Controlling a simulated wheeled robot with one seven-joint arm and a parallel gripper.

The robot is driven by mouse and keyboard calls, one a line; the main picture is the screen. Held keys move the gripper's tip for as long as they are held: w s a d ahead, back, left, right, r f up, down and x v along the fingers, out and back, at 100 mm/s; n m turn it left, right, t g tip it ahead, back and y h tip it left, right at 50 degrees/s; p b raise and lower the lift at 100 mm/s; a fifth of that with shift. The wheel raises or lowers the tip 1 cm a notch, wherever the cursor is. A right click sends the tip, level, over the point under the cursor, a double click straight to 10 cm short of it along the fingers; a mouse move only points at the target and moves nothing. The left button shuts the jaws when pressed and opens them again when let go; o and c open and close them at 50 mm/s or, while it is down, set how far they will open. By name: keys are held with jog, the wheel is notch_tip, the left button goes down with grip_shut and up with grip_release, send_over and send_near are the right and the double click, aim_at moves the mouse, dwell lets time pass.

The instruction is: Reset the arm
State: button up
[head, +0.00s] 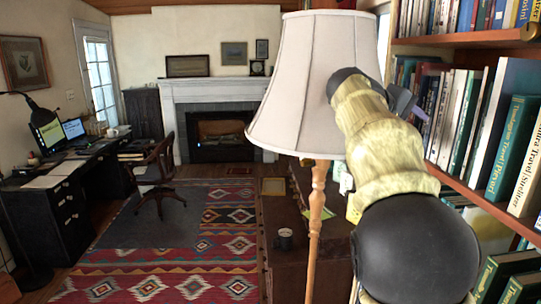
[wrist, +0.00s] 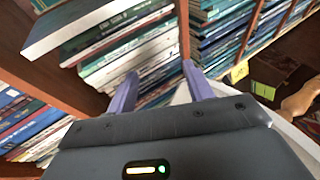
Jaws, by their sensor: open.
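My arm reaches forward and up at the right of the head view, beside the bookshelf. Its end is bent near the lamp shade, and my gripper (head: 405,103) shows only in part behind the arm, close to the shelved books. In the wrist view my gripper (wrist: 160,80) has its two purple-blue fingers spread apart with nothing between them. Rows of shelved books (wrist: 125,45) lie beyond the fingertips. I cannot tell how far the fingertips are from the books.
A floor lamp with a pale shade (head: 315,75) stands just left of my arm, overlapping it in view. The bookshelf (head: 470,38) closes off the right. A mug (head: 285,238) sits on a brown surface. A patterned rug (head: 160,275) covers open floor at left.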

jog(key=s+a+f+y, duration=0.1)
jog(key=a+f+y, duration=0.1)
jog(key=f, duration=0.6)
jog(key=s+a+f+n+y, duration=0.1)
jog(key=a+f+y, duration=0.15)
jog(key=f, duration=0.55)
jog(key=s+a+f+y, duration=0.1)
jog(key=s+f+y, duration=0.15)
jog(key=f, duration=0.55)
jog(key=s+a+f+m+g+y, duration=0.1)
jog(key=s+a+f+m+y, duration=0.1)
jog(key=s+a+f, duration=0.3)
jog(key=s+a+f+m+g+y, duration=0.1)
jog(key=s+a+f, duration=0.3)
jog(key=s+f, duration=0.9)
jog(key=shift+s+a+f+m+g+y, duration=0.15)
jog(key=shift+s+a+m+g+y, duration=0.25)
jog(key=shift+y, duration=0.5)
